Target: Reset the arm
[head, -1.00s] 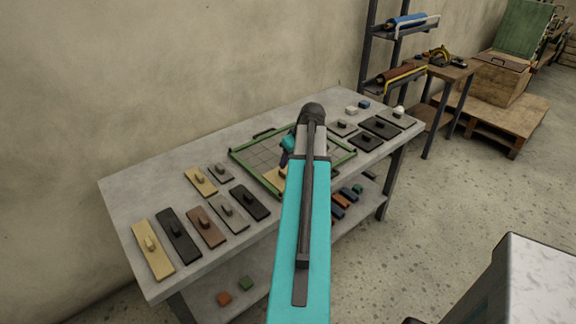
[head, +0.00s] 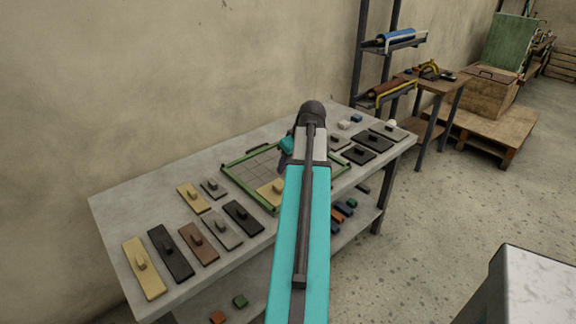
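My teal and grey arm reaches up through the middle of the head view, over the table (head: 120,212). Its dark elbow end stands above the green-framed tray (head: 236,177). A teal and dark part of my arm shows just left of the elbow, over the tray. My gripper's fingertips cannot be made out, so its opening is hidden. A yellow plate (head: 268,190) lies in the tray's near part, partly behind my arm.
Several knobbed plates lie left of the tray, among them a yellow one (head: 143,268) and a black one (head: 243,217). Dark plates (head: 358,155) lie at the right. A roll rack (head: 386,92) and wooden crate (head: 486,92) stand beyond.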

